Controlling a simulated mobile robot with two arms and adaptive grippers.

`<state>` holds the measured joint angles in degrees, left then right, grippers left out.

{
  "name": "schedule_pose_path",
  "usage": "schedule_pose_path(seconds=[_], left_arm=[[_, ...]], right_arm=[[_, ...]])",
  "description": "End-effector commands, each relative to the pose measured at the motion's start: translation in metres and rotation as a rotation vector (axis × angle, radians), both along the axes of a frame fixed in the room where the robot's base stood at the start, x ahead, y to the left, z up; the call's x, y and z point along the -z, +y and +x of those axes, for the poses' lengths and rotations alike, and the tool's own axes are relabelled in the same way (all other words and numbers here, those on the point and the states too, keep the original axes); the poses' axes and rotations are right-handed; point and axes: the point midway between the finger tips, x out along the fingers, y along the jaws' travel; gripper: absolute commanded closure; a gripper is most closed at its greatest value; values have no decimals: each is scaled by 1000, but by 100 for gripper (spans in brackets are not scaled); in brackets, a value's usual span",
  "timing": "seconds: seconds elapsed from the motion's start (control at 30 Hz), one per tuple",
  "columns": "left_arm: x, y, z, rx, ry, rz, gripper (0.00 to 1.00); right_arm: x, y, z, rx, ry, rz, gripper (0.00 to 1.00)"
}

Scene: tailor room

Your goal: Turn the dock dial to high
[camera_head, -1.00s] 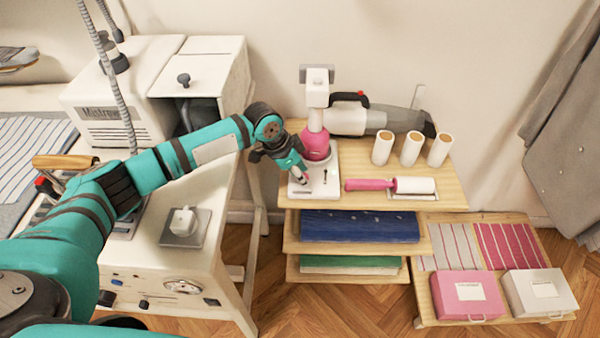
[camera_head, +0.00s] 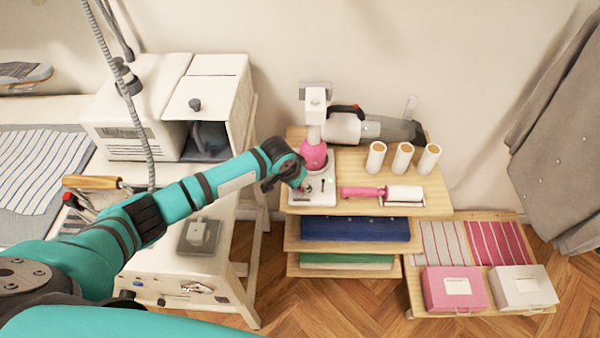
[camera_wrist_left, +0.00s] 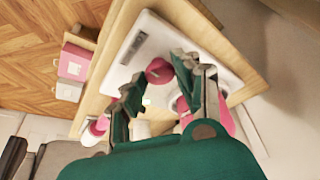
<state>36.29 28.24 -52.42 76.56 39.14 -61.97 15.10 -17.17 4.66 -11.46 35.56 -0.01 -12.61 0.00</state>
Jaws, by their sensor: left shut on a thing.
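The dock (camera_head: 298,198) is a white base plate on the wooden shelf, with a pink and white upright unit (camera_head: 313,155) at its back. The dock dial (camera_wrist_left: 158,70) is a small dark-pink knob on the white plate, between my left fingers in the left wrist view. My left gripper (camera_wrist_left: 153,82) is shut on the dial. In the head view my left gripper (camera_head: 299,184) is over the left part of the dock, its fingers largely hidden by the wrist. The dial's setting cannot be read. My right gripper is not in view.
A pink-handled lint roller (camera_head: 405,193) lies right of the dock. Several white rolls (camera_head: 402,158) stand behind it, near a grey handheld vacuum (camera_head: 385,130). A white table with a machine (camera_head: 125,125) stands left. Pink and white boxes (camera_head: 455,288) sit on the lower shelf.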

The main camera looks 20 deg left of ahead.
Motion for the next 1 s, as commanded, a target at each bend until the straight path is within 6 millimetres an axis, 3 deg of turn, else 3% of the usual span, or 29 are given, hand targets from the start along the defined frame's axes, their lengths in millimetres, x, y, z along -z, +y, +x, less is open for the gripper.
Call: schedule_pose_path(seconds=[0.03, 0.4, 1.0], left_arm=[[-6, -2, -2, -44, 6, -2, 100], [-3, -5, -2, -396, 6, -2, 100], [0, -7, 0, -820, 3, 1, 100]], right_arm=[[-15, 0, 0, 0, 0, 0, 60], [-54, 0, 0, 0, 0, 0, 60], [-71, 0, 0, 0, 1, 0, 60]])
